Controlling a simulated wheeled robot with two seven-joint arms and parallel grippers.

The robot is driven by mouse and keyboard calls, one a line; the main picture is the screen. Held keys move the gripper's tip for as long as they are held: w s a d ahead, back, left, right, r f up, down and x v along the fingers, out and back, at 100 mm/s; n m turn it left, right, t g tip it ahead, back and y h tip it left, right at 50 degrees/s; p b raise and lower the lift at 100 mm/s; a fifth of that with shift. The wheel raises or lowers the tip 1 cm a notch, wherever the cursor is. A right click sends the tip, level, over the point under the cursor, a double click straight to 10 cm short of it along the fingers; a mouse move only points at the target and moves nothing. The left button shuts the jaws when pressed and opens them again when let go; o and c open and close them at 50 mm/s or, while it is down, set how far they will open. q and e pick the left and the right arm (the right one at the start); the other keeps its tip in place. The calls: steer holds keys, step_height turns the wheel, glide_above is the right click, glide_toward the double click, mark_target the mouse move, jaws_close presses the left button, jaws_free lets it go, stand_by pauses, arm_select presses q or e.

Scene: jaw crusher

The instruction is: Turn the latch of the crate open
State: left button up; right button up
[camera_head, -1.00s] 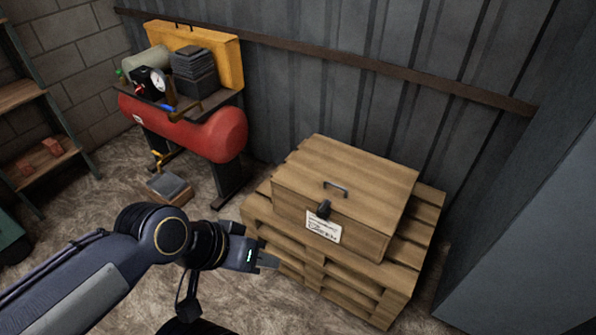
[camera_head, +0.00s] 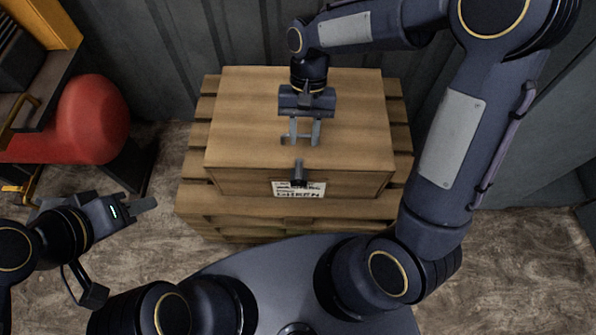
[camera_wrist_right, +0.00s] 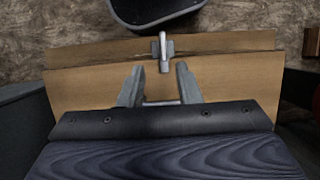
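The wooden crate (camera_head: 235,115) sits on a pallet with its lid down. Its dark latch (camera_head: 299,174) is at the middle of the front edge, above a white label (camera_head: 298,190). The latch also shows in the right wrist view (camera_wrist_right: 163,48), beyond my fingertips. My right gripper (camera_head: 304,138) is open over the lid, behind the latch and apart from it. The lid's metal handle (camera_wrist_right: 160,103) shows between its fingers in the wrist view; I cannot tell whether they touch it. My left gripper (camera_head: 145,204) is left of the crate, away from it; its finger gap is unclear.
The pallet (camera_head: 200,205) extends around the crate. A red tank (camera_head: 92,120) stands to the left. A corrugated wall (camera_head: 230,30) is close behind the crate. Floor is free on the right front.

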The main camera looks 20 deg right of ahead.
mark_target(299, 169)
steer(key=shift+g, duration=0.3)
steer(key=x, duration=0.3)
steer(key=b+x, duration=0.1)
steer(key=x, duration=0.1)
steer(key=w+x, duration=0.1)
steer(key=x, duration=0.2)
steer(key=shift+a+f+b, duration=0.3)
steer(key=shift+f+b, duration=0.05)
steer(key=shift+f, duration=0.2)
steer(key=shift+s+f, duration=0.3)
steer(key=shift+f, duration=0.3)
jaws_close()
